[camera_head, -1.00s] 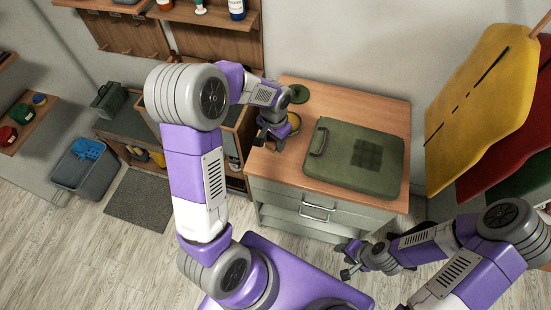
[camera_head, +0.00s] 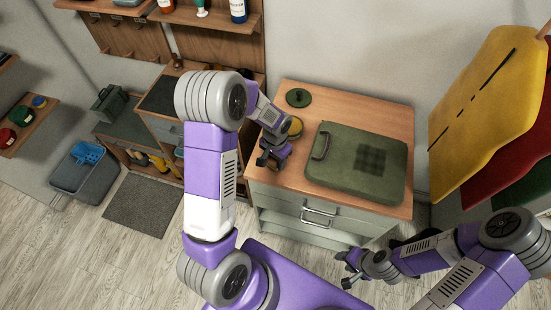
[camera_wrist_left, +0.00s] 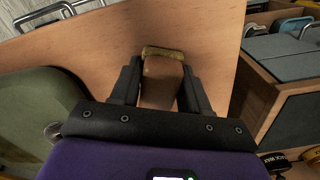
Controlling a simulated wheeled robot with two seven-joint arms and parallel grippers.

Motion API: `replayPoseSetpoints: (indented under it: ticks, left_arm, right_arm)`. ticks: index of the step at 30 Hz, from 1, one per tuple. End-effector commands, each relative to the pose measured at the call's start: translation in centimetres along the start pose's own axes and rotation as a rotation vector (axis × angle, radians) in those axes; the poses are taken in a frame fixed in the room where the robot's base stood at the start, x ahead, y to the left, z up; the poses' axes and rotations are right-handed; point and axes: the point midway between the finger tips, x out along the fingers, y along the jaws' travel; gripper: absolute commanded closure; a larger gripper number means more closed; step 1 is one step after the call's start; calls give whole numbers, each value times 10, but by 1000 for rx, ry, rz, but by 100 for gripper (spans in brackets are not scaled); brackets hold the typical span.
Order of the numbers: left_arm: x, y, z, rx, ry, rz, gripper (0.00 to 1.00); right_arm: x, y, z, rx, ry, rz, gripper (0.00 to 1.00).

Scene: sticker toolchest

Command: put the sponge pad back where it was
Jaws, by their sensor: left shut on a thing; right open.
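The sponge pad (camera_wrist_left: 163,78) is a tan block with a yellowish far edge in the left wrist view. My left gripper (camera_wrist_left: 160,85) is shut on it, one dark finger on each side. In the head view my left gripper (camera_head: 268,160) is over the left front part of the wooden top of the chest (camera_head: 285,180); the pad is too small to make out there. An open round tin with yellow inside (camera_head: 294,127) stands just behind the gripper, and a dark green round lid (camera_head: 299,97) lies behind it. My right gripper (camera_head: 349,272) is open and empty, in front of the chest.
A green case (camera_head: 335,170) with a handle covers the right of the chest top. A lower cabinet (camera_head: 165,125) stands to the left. A grey bin (camera_head: 85,175) and a dark mat (camera_head: 142,205) are on the floor. Yellow and red panels (camera_head: 485,105) hang at right.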

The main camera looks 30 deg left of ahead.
Motion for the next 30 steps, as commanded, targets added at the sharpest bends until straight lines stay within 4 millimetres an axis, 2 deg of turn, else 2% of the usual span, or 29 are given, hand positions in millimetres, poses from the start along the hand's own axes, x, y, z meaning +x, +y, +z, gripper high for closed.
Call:
replayPoseSetpoints:
  ticks: [1, 6, 17, 20, 30]
  left_arm:
    - [2, 0, 0, 0, 0, 0, 53]
    - [1, 0, 0, 0, 0, 0, 29]
    - [-4, 0, 0, 0, 0, 0, 29]
    - [-18, 0, -1, 0, 3, 0, 29]
    - [-92, 0, -1, 0, 5, -1, 29]
  right_arm:
    - [2, 1, 0, 0, 0, 0, 57]
    - [1, 0, 0, 0, 0, 0, 57]
    - [-3, -1, 0, 0, 0, 0, 57]
    - [-6, -2, 0, 0, 0, 0, 57]
    - [-20, -8, 1, 0, 0, 0, 57]
